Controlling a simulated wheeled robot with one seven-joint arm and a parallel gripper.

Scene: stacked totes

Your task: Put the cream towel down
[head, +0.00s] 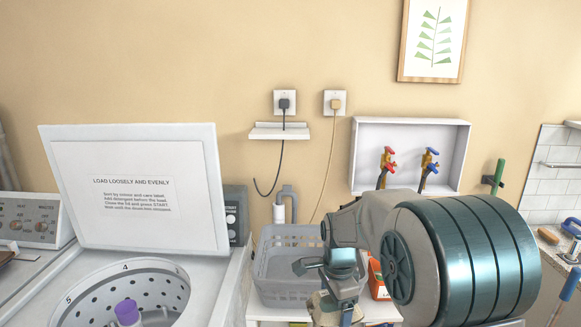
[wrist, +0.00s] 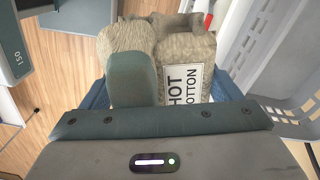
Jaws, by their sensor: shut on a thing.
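My gripper (head: 337,296) is shut on the cream towel, in front of the right part of a grey laundry basket (head: 285,293) in the head view. The cream towel (head: 322,303) is mostly hidden there by my gripper. In the wrist view, the towel (wrist: 188,52) is a rolled or folded textured bundle with a white label reading "HOT COTTON". A teal finger (wrist: 132,78) crosses its near face. The fingertips' far ends and the towel's underside are hidden.
The basket's slatted wall (wrist: 262,45) is close right of the towel in the wrist view; wooden floor (wrist: 65,65) shows left. An orange box (head: 378,283) stands behind my arm.

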